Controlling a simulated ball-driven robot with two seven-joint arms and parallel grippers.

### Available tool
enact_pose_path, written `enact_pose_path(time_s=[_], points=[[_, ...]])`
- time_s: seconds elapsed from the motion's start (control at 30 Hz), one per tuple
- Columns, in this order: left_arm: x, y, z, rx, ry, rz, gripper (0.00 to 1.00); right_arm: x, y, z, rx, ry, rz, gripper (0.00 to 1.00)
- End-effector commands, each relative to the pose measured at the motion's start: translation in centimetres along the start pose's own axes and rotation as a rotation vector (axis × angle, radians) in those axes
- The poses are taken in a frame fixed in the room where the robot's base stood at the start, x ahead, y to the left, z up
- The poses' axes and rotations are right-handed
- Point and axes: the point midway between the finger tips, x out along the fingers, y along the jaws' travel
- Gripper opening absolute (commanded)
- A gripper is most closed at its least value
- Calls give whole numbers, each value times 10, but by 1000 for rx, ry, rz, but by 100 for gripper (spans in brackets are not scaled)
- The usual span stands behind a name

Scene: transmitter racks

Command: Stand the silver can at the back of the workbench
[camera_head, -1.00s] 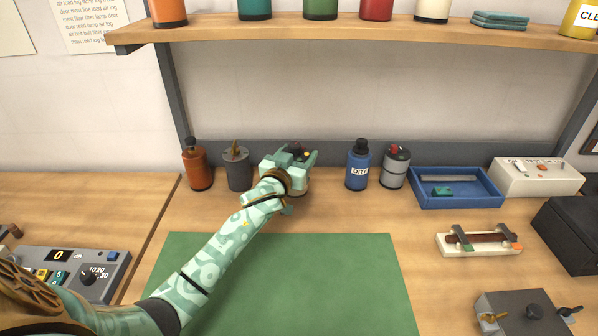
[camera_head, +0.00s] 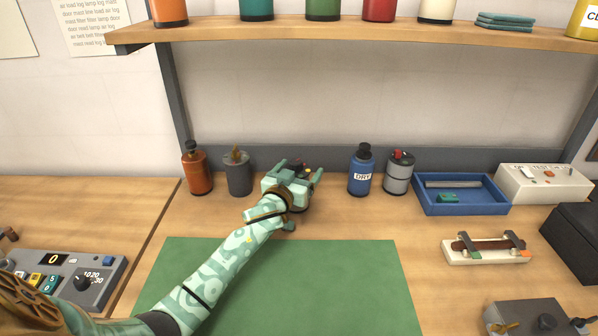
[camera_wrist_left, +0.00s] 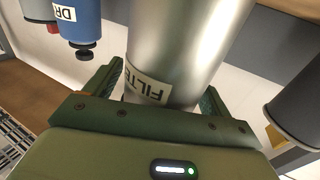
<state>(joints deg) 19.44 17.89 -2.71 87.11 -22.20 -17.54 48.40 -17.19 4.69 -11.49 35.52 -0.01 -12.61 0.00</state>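The silver can (camera_wrist_left: 190,40), with a white label reading "FILTE…", stands between the fingers of my left gripper in the left wrist view. My left gripper (camera_head: 300,172) is at the back of the workbench (camera_head: 225,215) in the head view, and its fingers are spread. A gap shows between one finger and the can in the wrist view. My right gripper is not in view.
A rust bottle (camera_head: 197,172) and a grey pot (camera_head: 238,174) stand left of the gripper. A blue "DRY" bottle (camera_head: 361,172) and a grey can with a red knob (camera_head: 399,174) stand right, beside a blue tray (camera_head: 463,208). The green mat (camera_head: 320,290) is clear, and a shelf (camera_head: 350,28) hangs above.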

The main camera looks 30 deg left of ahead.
Motion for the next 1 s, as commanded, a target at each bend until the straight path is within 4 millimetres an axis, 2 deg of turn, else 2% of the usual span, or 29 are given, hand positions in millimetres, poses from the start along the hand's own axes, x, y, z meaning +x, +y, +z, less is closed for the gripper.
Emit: enact_pose_path(time_s=[0.17,0.27,0.5,0.7,0.8,1.0], points=[[-4,0,-4,-1,0,0,83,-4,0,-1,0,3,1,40],[-21,0,-5,-2,-1,0,83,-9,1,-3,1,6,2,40],[-79,0,-5,-2,0,-1,83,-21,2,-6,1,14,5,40],[-111,0,-4,-1,1,-1,83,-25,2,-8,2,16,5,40],[-118,0,-4,-1,1,-1,83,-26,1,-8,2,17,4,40],[-120,0,-3,0,1,-1,83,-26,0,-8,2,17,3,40]])
